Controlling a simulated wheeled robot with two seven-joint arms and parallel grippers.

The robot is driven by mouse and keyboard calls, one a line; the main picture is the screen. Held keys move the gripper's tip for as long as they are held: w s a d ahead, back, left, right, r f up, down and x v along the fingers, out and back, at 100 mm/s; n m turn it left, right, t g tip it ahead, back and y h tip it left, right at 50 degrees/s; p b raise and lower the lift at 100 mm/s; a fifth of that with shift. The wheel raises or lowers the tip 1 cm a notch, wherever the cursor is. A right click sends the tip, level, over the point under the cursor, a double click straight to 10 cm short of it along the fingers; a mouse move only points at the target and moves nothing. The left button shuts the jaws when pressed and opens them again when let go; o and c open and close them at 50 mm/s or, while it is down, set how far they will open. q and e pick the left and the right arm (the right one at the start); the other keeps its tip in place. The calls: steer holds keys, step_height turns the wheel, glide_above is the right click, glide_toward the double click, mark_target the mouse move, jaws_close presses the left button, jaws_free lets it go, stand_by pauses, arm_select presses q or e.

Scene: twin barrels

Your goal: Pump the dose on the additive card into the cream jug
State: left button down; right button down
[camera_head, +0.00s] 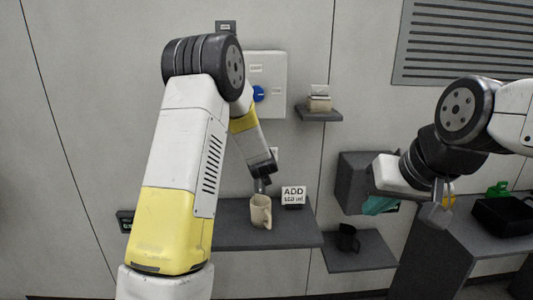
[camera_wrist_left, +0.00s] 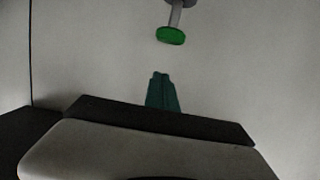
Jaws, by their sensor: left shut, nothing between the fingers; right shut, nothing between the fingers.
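A blue knob (camera_head: 258,93) shows at the white wall panel (camera_head: 267,60). My left gripper (camera_wrist_left: 161,76) is shut and empty, below a green disc (camera_wrist_left: 171,35) on a rod. My right gripper (camera_head: 377,206) is shut and empty at the right.
A dark cup (camera_head: 348,240) stands on a lower shelf (camera_head: 365,259). A small wall shelf (camera_head: 319,115) holds a beige item. A counter at the far right carries a black tray (camera_head: 503,216) and a green item (camera_head: 498,188). My left arm hides much of the wall.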

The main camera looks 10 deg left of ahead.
arm_select(q)
steer(key=shift+s+f, duration=0.1)
steer(key=shift+f, duration=1.85)
steer(key=shift+f, duration=1.6)
